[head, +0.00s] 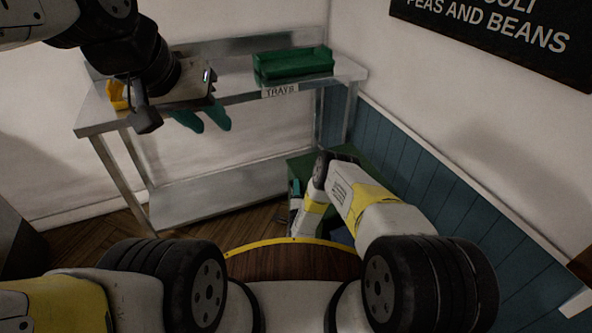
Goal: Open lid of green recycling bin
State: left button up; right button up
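The green recycling bin (301,164) stands low in the corner by the blue wall panelling, beyond my round base. My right arm reaches down over it and hides much of it, so I cannot tell how far its lid is open. My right gripper (295,198) is low at the bin's left front side. One teal finger shows there, but the gap between the fingers is hidden. My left gripper (203,119) is far from the bin, in front of the steel table at the upper left. Its two teal fingers are apart, with nothing visible between them.
The steel table (190,196) with a lower shelf stands along the back wall. A green tray (293,66) sits on it above a "TRAYS" label (280,90). A yellow object (118,96) shows at its left end. The blue panelled wall (440,190) closes off the right.

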grip_shut()
dwell(1.4)
